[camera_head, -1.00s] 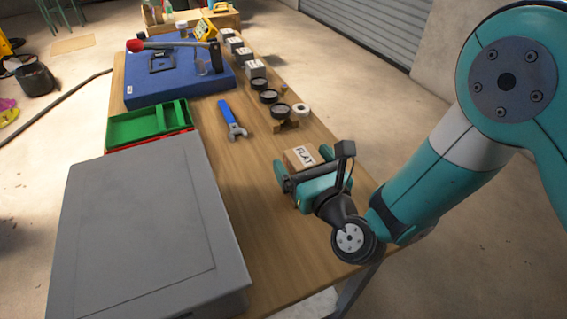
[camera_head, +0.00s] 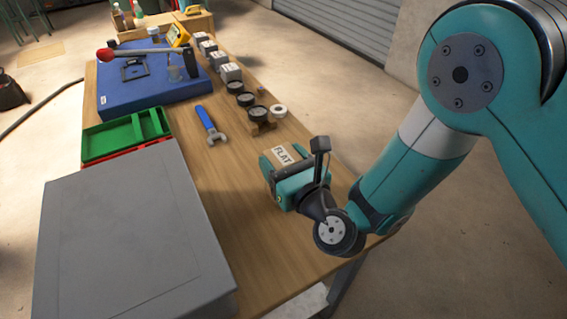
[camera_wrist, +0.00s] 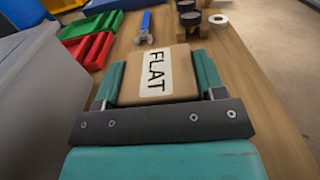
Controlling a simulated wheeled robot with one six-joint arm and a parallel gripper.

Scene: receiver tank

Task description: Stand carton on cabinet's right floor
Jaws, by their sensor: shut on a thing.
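The carton is a small brown box with a white label reading FLAT (camera_wrist: 160,58). It also shows in the head view (camera_head: 276,160), partly behind my gripper. My gripper (camera_wrist: 161,86) is shut on the carton, with a teal finger on each side. Whether the carton touches the table cannot be told. The cabinet, a large grey box (camera_head: 120,235), stands at the left front of the table, left of my gripper. I see its top and sides; its inside and floor are hidden. It also shows at the left edge of the wrist view (camera_wrist: 35,95).
Green and red trays (camera_head: 125,137) stand behind the cabinet. A blue wrench (camera_head: 209,125) lies mid-table. Black rings (camera_head: 256,114) and a white tape roll (camera_head: 278,110) stand beyond the carton. Bare wood (camera_head: 225,190) separates cabinet and gripper. A blue case (camera_head: 145,90) lies farther back.

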